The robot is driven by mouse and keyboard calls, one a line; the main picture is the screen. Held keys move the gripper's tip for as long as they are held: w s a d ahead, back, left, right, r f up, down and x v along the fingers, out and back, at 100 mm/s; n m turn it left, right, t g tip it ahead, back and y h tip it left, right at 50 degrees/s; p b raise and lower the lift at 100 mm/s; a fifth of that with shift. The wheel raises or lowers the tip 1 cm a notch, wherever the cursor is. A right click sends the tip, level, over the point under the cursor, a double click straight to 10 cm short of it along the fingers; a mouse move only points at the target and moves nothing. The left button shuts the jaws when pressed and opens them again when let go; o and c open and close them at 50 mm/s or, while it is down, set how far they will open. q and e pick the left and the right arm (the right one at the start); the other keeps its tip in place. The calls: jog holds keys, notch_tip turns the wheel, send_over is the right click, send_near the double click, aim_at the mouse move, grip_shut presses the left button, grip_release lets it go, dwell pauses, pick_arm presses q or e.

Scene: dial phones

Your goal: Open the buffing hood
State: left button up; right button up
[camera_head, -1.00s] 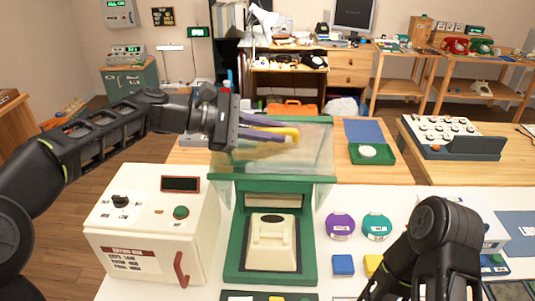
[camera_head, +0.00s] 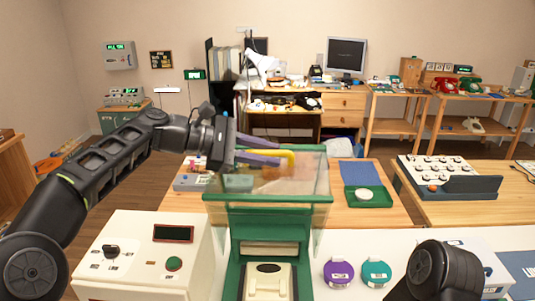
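The buffing hood (camera_head: 310,185) is a clear box with a green lower rim, raised on a green stand (camera_head: 234,268). Below its rim the front is open, and a cream phone body (camera_head: 268,284) shows inside. A yellow handle (camera_head: 291,160) is at the hood's upper part. My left gripper (camera_head: 268,159) reaches in from the left, its purple fingers closed about the handle; the exact contact is partly hidden. My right arm shows at the lower right, its gripper out of the picture.
A cream control box (camera_head: 135,250) with a green button stands left of the hood. A green tray (camera_head: 368,197) lies behind on a wooden table.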

pick_arm(q)
jog(key=shift+r, duration=0.1)
jog(key=b+v, duration=0.1)
jog(key=v, duration=0.6)
jog(key=shift+a, duration=0.4)
jog(key=shift+s, duration=0.1)
